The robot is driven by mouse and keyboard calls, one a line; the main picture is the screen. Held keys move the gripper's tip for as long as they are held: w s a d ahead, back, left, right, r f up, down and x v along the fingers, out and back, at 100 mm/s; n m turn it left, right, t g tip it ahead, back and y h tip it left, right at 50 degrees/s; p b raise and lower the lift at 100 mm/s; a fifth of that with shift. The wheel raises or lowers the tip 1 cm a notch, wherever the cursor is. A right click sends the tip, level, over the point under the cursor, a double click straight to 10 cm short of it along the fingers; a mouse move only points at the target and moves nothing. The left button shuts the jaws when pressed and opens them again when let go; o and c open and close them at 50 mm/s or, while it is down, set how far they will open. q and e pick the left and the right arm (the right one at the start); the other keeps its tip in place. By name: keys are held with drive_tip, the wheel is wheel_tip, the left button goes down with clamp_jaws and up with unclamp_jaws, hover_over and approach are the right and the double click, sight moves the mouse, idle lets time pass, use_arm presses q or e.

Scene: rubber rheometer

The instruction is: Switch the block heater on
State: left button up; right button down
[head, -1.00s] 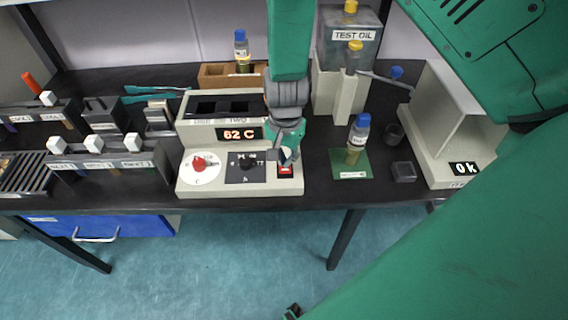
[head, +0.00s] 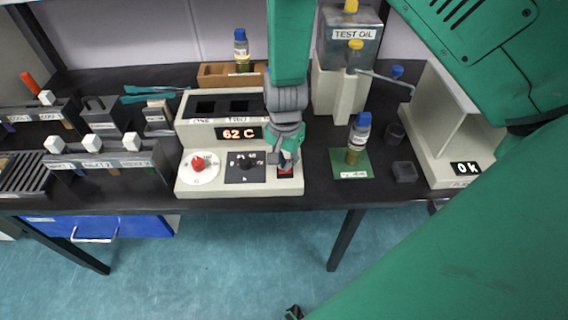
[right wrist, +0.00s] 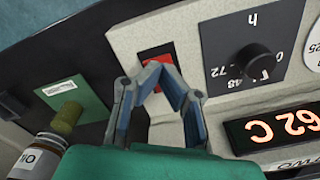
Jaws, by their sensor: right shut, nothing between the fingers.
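The block heater (head: 240,190) is a beige box on the bench with dark wells on top and a lit display (head: 239,133) reading 62 C. A red knob (head: 198,163) and a black knob (head: 247,161) are on its front panel. Its red switch (head: 285,168) is at the panel's right end, and also shows in the right wrist view (right wrist: 157,56). My right gripper (head: 287,158) is shut and empty, its fingertips (right wrist: 161,76) at the switch and partly covering it. I cannot tell whether they touch it.
Behind are a test oil tank (head: 348,50) and a wooden holder (head: 214,76) with another bottle. Racks (head: 112,180) stand at left, a machine reading 0 k (head: 445,155) at right.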

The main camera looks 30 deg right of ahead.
drive_tip(key=shift+f, duration=0.55)
drive_tip(key=shift+r, duration=0.1)
wheel_tip(320, 180, up, 7)
drive_tip(key=p, duration=0.6)
idle(0.3)
idle(0.4)
